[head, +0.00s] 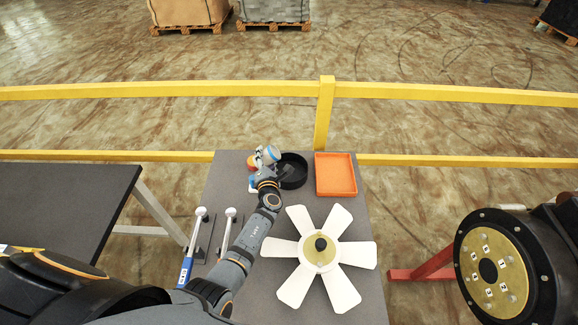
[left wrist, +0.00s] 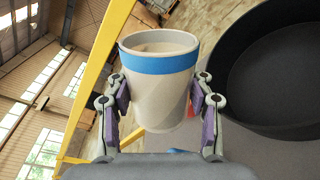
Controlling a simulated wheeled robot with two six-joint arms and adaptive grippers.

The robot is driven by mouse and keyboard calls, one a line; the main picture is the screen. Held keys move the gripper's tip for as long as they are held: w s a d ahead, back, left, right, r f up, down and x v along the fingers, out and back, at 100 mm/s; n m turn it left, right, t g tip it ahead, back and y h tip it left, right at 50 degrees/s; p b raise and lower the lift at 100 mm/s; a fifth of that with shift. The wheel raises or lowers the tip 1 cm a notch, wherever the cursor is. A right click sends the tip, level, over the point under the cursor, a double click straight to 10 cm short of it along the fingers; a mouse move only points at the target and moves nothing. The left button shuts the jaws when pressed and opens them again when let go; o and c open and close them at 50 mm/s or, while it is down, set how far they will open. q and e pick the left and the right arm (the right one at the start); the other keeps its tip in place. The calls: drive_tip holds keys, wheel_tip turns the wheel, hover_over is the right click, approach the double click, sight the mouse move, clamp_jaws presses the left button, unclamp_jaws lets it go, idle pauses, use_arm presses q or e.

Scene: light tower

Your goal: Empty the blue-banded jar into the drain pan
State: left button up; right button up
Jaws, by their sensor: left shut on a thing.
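My left gripper (head: 263,158) is shut on the blue-banded jar (head: 272,153), at the left back edge of the black round drain pan (head: 293,183). In the left wrist view, the gripper's (left wrist: 160,105) two pads press the pale jar (left wrist: 160,85) from both sides, below its blue band. The jar looks strongly tilted against the room. Its mouth shows a beige inside; I cannot tell whether that is contents or bare wall. The dark pan (left wrist: 285,85) is close on the right there. My right gripper is not in view.
An orange tray (head: 335,174) sits right of the pan. An orange-topped item (head: 252,162) and a blue one (head: 252,183) are beside my gripper. A white fan wheel (head: 322,215) and two white-knobbed levers (head: 201,212) are nearer. A yellow rail (head: 420,94) runs behind the table.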

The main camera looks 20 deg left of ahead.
use_arm(q)
drive_tip(key=shift+m, duration=0.3)
drive_tip(key=shift+f+m+p, duration=0.3)
drive_tip(key=shift+m, duration=0.2)
idle(0.4)
drive_tip(key=shift+r, duration=0.15)
drive_tip(key=shift+d+r+m+p, duration=0.1)
drive_tip(key=shift+r+m+p, duration=0.2)
drive_tip(key=shift+m+p, duration=0.6)
drive_tip(key=shift+w+d+f+m+g+y, duration=0.2)
drive_tip(key=shift+w+d+m, duration=0.1)
drive_tip(key=shift+d, duration=0.1)
drive_tip(key=shift+w+d+f+m+g+y, duration=0.1)
drive_tip(key=shift+w+d+f+m+y, duration=0.1)
drive_tip(key=shift+d+m, duration=0.15)
idle(0.7)
drive_tip(key=shift+d+r+m+p, duration=0.2)
drive_tip(key=shift+r+m+p, duration=0.25)
drive_tip(key=shift+m, duration=0.3)
idle(1.0)
drive_tip(key=shift+w+d+f+m, duration=0.15)
drive_tip(key=shift+f+m, duration=0.3)
drive_tip(key=shift+m, duration=0.15)
idle(0.8)
